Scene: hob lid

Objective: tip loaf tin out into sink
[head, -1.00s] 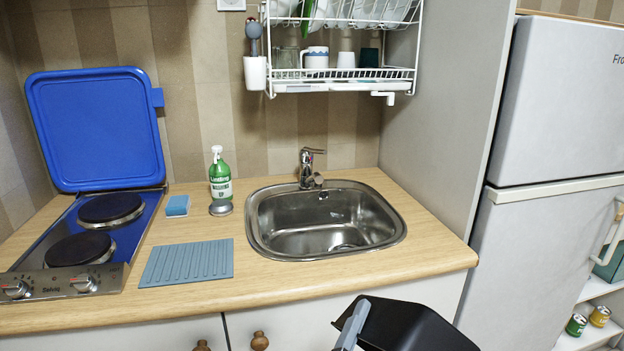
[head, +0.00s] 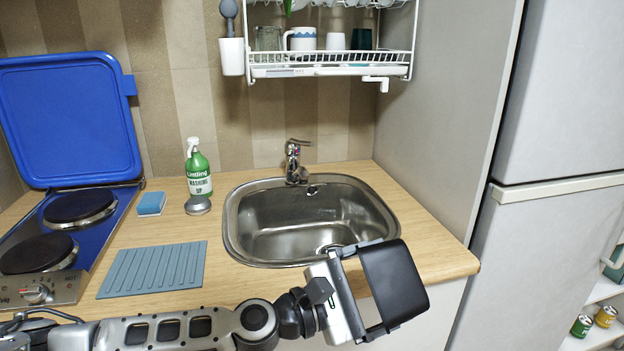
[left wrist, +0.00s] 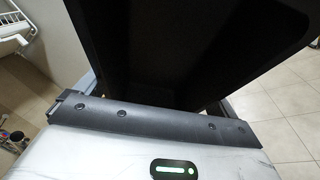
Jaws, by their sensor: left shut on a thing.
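The black loaf tin (head: 396,284) is held in front of the sink's front right edge, over the counter's front edge. My left gripper (head: 362,287) is shut on it, reaching in from the left. The tin looks tilted, with a smooth dark side showing in the head view. In the left wrist view the tin (left wrist: 185,45) fills the upper middle as a dark hollow; any contents cannot be made out. The steel sink (head: 240,240) is set in the wooden counter, its basin looking empty. My right gripper is not in view.
A faucet (head: 294,162) stands behind the sink. A dish rack (head: 330,71) hangs above; a fridge (head: 550,240) stands right.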

